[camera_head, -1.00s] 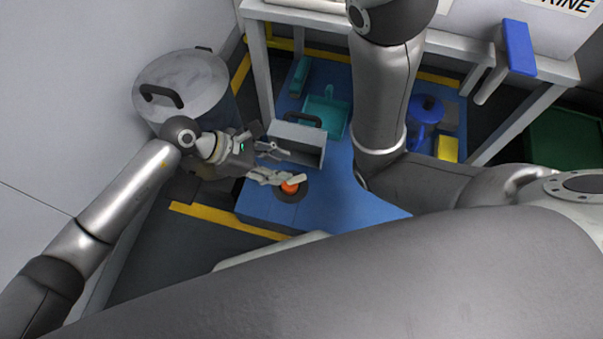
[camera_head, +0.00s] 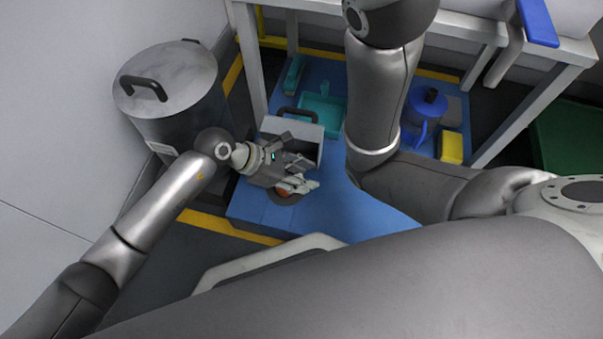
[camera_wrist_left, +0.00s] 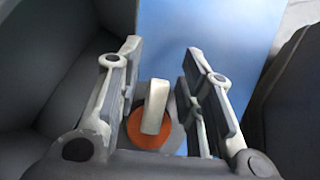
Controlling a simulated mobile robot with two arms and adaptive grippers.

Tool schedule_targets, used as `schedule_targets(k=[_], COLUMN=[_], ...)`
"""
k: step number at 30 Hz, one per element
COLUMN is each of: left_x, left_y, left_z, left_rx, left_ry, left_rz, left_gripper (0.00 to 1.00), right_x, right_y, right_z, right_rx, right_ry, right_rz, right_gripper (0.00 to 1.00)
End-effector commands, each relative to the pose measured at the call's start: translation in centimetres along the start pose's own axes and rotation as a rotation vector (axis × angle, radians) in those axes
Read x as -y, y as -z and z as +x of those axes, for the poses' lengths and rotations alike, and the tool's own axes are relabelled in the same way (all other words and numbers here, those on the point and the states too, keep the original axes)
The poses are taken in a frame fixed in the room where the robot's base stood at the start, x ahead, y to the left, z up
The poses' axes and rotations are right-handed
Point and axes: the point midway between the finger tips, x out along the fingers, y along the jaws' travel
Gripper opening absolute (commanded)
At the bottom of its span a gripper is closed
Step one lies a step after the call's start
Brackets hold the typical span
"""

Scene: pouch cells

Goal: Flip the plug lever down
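The plug lever (camera_wrist_left: 155,106) is a cream-white bar on an orange round plug, seen in the left wrist view. The orange plug (camera_wrist_left: 146,134) sits at the base of the lever. My left gripper (camera_wrist_left: 164,50) is open, with one finger on each side of the lever and visible gaps between. In the head view my left gripper (camera_head: 309,172) is over the plug on the blue surface. A little orange of the plug (camera_head: 283,191) shows there, and the gripper mostly hides the lever. My right gripper is out of view.
A grey toolbox-like bin (camera_head: 300,128) with a black handle stands just behind the left gripper. A large metal pot (camera_head: 185,75) is at the left. A teal dustpan (camera_head: 325,112), blue jug (camera_head: 424,108) and yellow block (camera_head: 451,148) lie farther back, near a grey table frame (camera_head: 250,60).

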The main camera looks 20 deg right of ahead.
Motion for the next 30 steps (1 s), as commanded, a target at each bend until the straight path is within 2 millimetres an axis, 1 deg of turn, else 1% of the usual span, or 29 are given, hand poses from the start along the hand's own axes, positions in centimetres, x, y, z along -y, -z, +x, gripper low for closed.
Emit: schedule_targets(k=[1, 6, 7, 11, 13, 18, 24, 30], left_x=[0.0, 0.0, 0.0, 0.0, 0.0, 0.0, 0.1, 0.0], left_y=[0.0, 0.0, 0.0, 0.0, -0.1, -0.5, -0.1, 0.4], left_z=[0.0, 0.0, 0.0, 0.0, -0.1, 0.0, 0.6, 1.0], left_rx=[0.000, 0.000, 0.000, -0.001, -0.011, -0.091, -0.208, -0.249], left_ry=[0.000, 0.000, 0.000, 0.000, 0.001, 0.002, 0.003, 0.000], left_rz=[0.000, 0.000, 0.000, 0.000, 0.001, 0.003, 0.002, 0.002], left_gripper=[0.25, 0.03, 0.00, 0.00, 0.00, 0.00, 0.00, 0.00], right_x=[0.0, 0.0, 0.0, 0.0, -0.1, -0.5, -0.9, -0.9], right_y=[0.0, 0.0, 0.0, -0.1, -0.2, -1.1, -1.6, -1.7], right_z=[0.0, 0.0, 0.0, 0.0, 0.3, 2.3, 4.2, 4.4], right_rx=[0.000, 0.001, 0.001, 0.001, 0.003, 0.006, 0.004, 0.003], right_ry=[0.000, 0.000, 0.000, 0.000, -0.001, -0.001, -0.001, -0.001], right_rz=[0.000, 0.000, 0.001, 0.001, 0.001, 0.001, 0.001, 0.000], right_gripper=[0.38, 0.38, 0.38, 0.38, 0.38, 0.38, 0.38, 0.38])
